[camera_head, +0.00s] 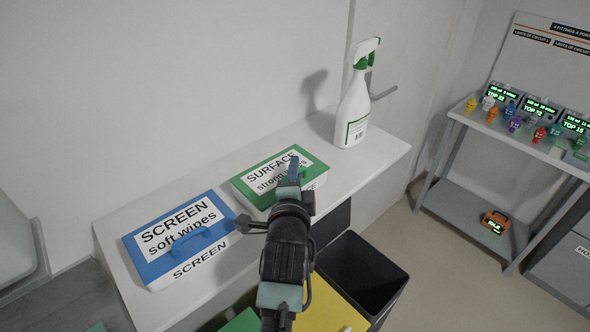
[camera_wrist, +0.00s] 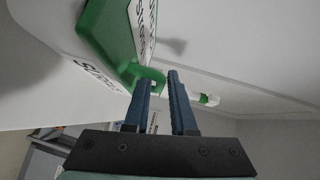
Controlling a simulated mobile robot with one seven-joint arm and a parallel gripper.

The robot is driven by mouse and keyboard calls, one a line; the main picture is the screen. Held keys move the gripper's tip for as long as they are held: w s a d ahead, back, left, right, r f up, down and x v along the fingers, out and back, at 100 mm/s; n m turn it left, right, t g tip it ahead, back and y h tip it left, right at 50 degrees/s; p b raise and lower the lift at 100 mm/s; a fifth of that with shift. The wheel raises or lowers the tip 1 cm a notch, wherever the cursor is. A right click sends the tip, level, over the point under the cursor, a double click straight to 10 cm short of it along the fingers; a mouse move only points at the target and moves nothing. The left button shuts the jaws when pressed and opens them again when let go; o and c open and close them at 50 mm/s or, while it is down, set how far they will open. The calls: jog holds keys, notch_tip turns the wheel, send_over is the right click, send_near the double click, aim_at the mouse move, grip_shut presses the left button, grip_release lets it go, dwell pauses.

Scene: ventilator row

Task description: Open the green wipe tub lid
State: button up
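The green wipe tub has a green-edged lid (camera_head: 252,190) with a white "SURFACE" label, and it stands on the white counter. The lid lies flat and looks closed. My gripper (camera_head: 293,162) is over the tub's right part and hides some of it. In the wrist view the tub (camera_wrist: 97,30) appears tilted at the upper left. Its green handle (camera_wrist: 152,74) is at the fingertips of my gripper (camera_wrist: 158,77). The two blue fingers are apart, with a gap between them. I cannot tell whether either finger touches the handle.
A blue-lidded "SCREEN" wipe tub (camera_head: 150,262) stands left of the green one. A white spray bottle (camera_head: 352,112) stands behind at the right. Below the counter's front are a dark open bin (camera_head: 395,275) and a yellow bin lid (camera_head: 330,306). A shelf unit (camera_head: 455,118) stands at the right.

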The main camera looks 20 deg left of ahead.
grip_shut()
dwell(1.4)
